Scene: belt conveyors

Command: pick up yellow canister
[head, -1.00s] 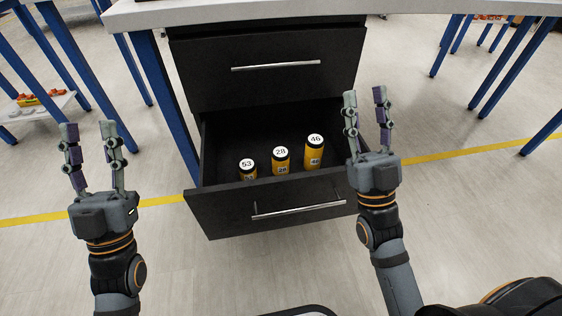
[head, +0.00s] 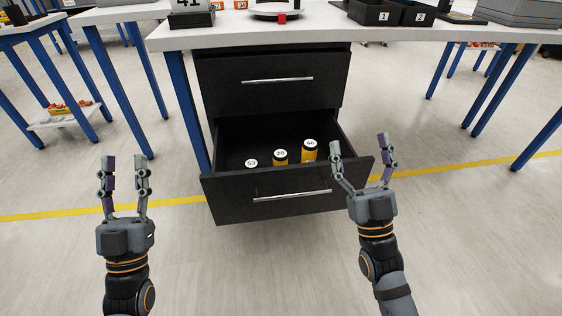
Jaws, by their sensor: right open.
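Three yellow canisters with black tops and white number labels stand upright in the open lower drawer (head: 266,196). Canister 46 (head: 309,154) is on the right, canister 28 (head: 280,159) is in the middle, and canister 53 (head: 251,163) is on the left. The drawer front hides their lower parts, and most of canister 53. My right gripper (head: 361,152) is open and empty, just right of the drawer and canister 46. My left gripper (head: 124,172) looks open and empty, well left of the drawer.
The upper drawer (head: 262,85) is closed above the open one. A white tabletop (head: 320,37) overhangs the cabinet, with black bins (head: 390,13) and a red cube (head: 282,18) on it. Blue table legs (head: 185,110) stand left of the drawer. The floor in front is clear.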

